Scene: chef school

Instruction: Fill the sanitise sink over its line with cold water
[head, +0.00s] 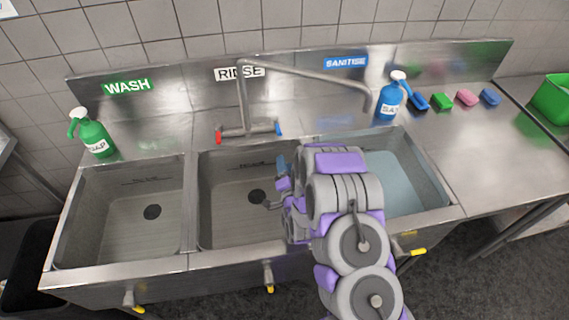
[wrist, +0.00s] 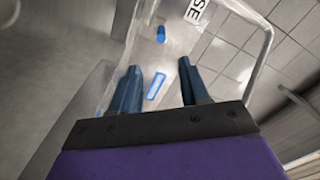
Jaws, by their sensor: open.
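The sanitise sink (head: 432,184) is the right basin under the blue SANITISE sign (head: 346,62). Bluish water (head: 400,178) shows in it; my arm hides its left part, and I cannot make out its fill line. The tap spout (head: 310,78) is swung right, its outlet toward this sink; no stream is visible. The blue cold handle (head: 278,128) is right of the tap base, the red hot handle (head: 218,135) left. My gripper (head: 283,172) is over the rinse sink, below the cold handle. In the wrist view its open fingers (wrist: 158,72) frame a blue-edged piece, unclear what.
The wash sink (head: 120,215) and rinse sink (head: 225,205) look empty. Yellow drain levers (head: 270,289) stick out below the basins. A green soap bottle (head: 92,138) and blue sanitiser bottle (head: 388,100) stand on the ledge. Sponges (head: 467,97) and a green tub (head: 552,100) are right.

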